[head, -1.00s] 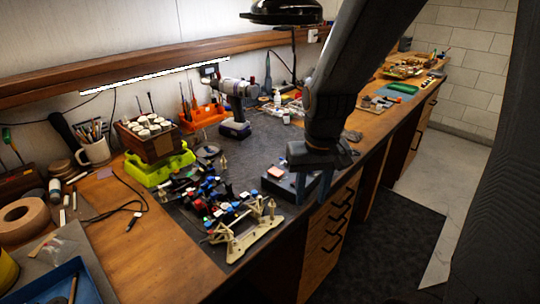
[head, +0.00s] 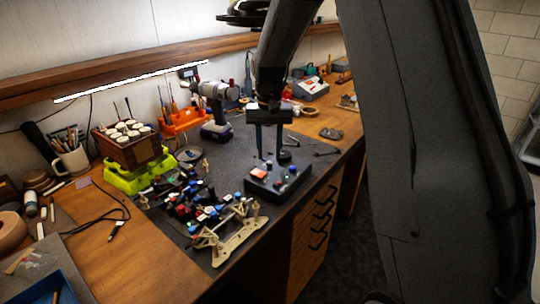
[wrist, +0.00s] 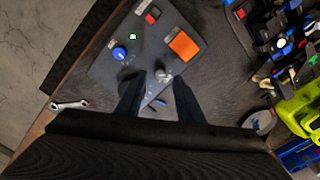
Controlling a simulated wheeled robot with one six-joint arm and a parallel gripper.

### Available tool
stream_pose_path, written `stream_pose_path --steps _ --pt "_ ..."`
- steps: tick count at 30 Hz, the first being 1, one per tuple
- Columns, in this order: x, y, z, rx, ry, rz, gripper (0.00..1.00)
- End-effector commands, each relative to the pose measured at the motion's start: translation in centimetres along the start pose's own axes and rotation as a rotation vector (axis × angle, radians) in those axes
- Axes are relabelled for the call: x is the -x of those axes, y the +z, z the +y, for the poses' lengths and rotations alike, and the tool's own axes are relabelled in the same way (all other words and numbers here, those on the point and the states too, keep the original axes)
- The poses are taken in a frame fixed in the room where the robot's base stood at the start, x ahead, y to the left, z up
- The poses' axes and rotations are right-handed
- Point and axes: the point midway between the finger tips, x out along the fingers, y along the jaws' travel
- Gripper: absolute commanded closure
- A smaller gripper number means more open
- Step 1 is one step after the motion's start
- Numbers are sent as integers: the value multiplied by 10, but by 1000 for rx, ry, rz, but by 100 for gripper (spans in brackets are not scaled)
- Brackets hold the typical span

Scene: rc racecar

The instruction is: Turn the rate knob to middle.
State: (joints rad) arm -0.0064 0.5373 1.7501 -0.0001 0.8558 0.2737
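A dark grey control box (head: 262,190) lies on the bench mat in the head view. The wrist view shows its top (wrist: 108,68) with an orange block (wrist: 184,45), a red switch (wrist: 152,15), a green light (wrist: 132,36), a blue knob (wrist: 120,53) and a small pale grey knob (wrist: 162,74). The labels are too small to read, so I cannot tell which knob is the rate knob. My gripper (head: 269,157) points down at the box's far side, open, with fingers apart. In the wrist view its fingertips (wrist: 159,83) are either side of the grey knob; contact is unclear.
A cream chassis frame (head: 232,240) with coloured small parts stands left of the box. The bench's front edge is close to the box.

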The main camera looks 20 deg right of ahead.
Motion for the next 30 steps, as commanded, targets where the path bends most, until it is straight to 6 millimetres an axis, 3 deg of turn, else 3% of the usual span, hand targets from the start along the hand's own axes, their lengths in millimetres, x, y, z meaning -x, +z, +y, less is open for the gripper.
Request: stream_pose_path --steps 6,16,17,23,30 --pt "-23 0 0 0 0 0 66" --pt "-28 0 0 0 0 1 66" --pt "-28 0 0 0 0 1 68" --pt "-28 0 0 1 0 1 100" --pt "-28 0 0 -11 -1 2 100"
